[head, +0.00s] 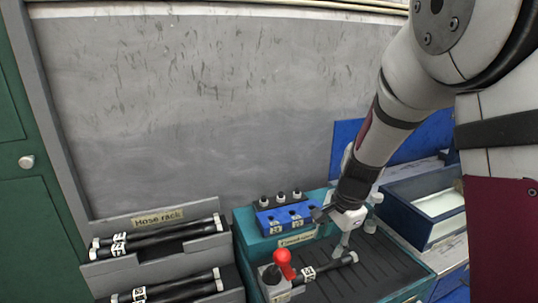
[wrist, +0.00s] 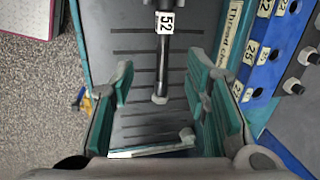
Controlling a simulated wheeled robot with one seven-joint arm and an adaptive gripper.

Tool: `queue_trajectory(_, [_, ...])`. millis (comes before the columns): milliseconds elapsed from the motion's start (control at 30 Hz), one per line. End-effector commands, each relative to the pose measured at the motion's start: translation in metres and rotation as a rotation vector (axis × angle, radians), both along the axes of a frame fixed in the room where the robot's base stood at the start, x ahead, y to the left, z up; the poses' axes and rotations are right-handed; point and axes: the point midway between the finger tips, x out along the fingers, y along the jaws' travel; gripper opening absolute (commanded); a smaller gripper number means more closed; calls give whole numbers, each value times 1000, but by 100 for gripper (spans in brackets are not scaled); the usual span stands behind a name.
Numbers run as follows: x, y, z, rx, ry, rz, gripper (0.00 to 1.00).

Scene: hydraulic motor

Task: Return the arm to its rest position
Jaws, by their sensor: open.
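My gripper (head: 338,232) hangs over the teal workbench (head: 420,262) in the head view, at the end of my bent arm. In the wrist view its two teal-padded fingers (wrist: 162,85) stand wide apart with nothing gripped between them. A black hose labelled 52 (wrist: 162,62) shows beyond and between the fingertips, with a metal end fitting. In the head view this hose (head: 328,267) lies on the bench's ribbed black mat, its left end at a grey block with a red knob (head: 284,262). The gap between gripper and hose is hard to judge.
A blue block with holes and number labels (head: 283,218) stands behind the mat, with several fittings behind it. A hose rack (head: 158,242) holding black hoses is at left. A dark blue bin (head: 403,207) stands at right. A grey wall rises behind.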

Motion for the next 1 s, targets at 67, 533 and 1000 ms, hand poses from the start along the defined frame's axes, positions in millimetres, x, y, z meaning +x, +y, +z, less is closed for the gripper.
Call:
queue_trajectory(67, [-16,4,27,13,-26,78,43])
queue_trajectory(533, [-149,11,144,-89,-171,667,43])
queue_trajectory(1000, [-268,-5,174,-383,-212,1106,43])
